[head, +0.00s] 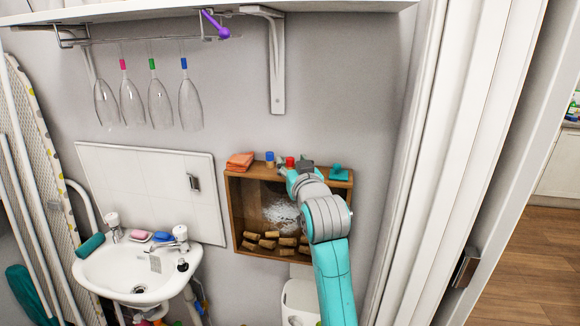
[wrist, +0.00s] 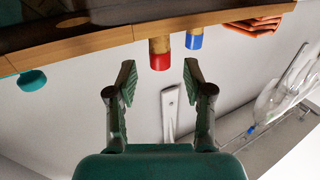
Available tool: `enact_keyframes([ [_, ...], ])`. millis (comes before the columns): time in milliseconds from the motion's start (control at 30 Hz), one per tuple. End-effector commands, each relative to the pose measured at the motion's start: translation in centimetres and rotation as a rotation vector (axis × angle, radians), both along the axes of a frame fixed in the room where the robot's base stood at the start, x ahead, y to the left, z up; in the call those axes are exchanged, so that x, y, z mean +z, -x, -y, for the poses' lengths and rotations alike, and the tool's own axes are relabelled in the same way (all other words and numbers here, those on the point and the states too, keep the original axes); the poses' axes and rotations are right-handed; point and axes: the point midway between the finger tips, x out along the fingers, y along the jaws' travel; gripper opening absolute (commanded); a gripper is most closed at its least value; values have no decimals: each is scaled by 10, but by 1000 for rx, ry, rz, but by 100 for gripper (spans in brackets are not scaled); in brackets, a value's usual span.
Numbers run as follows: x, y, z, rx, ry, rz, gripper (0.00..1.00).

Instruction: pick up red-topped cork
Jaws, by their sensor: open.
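The red-topped cork (head: 290,162) stands on top of the wooden wall box, partly hidden by my arm in the head view. In the wrist view, which is upside down, the red-topped cork (wrist: 160,54) shows its red end and tan body just beyond my fingertips. My gripper (wrist: 159,76) is open and empty, with one finger to each side of the cork's line and not touching it. In the head view my gripper (head: 303,165) is at the box's top edge, largely hidden by my own wrist.
A blue-topped cork (head: 270,159) stands close beside the red one. Folded orange cloths (head: 240,161) and a teal item (head: 338,173) also lie on the box (head: 233,205). Several glasses (head: 160,105) hang at upper left. A shelf bracket (head: 276,70) is above.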

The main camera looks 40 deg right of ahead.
Motion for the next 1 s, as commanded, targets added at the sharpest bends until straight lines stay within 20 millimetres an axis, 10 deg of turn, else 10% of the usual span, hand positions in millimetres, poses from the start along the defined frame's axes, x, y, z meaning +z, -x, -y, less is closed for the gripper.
enact_keyframes([
  [500,0,-27,13,0,0,0,51],
  [700,0,-27,13,0,0,0,11],
  [1000,0,-27,13,0,0,0,10],
])
